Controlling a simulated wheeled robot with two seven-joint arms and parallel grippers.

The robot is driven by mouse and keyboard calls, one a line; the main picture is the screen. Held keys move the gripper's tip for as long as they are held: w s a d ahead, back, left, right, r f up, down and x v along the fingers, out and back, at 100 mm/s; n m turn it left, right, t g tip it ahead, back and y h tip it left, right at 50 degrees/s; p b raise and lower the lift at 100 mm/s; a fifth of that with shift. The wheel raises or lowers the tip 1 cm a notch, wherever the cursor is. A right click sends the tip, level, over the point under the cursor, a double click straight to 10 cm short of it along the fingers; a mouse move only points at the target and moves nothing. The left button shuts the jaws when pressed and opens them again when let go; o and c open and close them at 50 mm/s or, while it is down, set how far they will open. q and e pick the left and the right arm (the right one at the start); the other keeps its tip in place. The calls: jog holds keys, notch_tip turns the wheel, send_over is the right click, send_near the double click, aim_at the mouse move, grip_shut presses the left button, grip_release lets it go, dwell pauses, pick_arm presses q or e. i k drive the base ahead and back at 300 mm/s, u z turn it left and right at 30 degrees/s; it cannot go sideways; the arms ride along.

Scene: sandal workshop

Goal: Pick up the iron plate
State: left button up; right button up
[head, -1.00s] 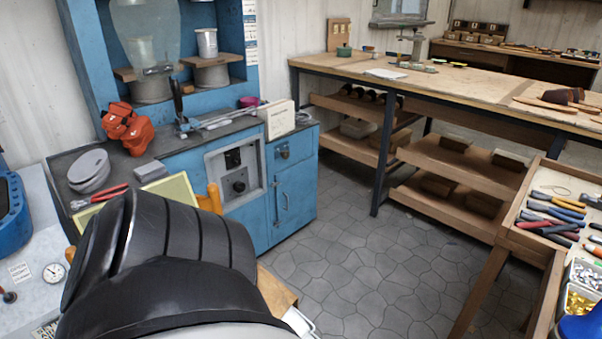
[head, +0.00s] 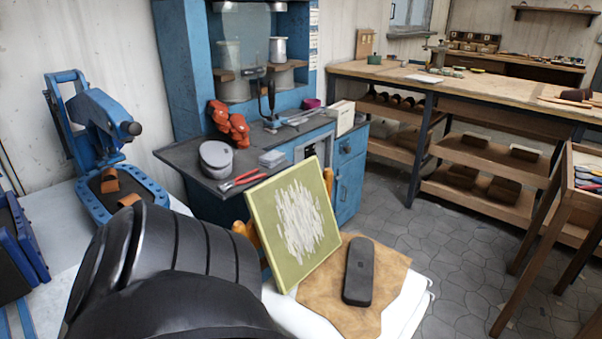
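Nothing in view is clearly recognisable as the iron plate. A dark, flat, oblong piece (head: 358,271) with rounded ends lies on a brown leather piece (head: 318,299) at the bottom centre. It is the closest match, but I cannot tell whether it is iron. A black arm segment of mine fills the bottom left and hides part of the white table. Neither gripper shows.
A yellow-green framed board (head: 293,223) with white strokes leans upright behind the leather. A blue press (head: 105,135) stands on the white table (head: 52,220) at left. Red-handled pliers (head: 240,181) lie on the blue cabinet (head: 350,187).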

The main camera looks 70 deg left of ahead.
aim_at(359, 285)
jog(key=k, duration=0.35)
jog(key=u, duration=1.3)
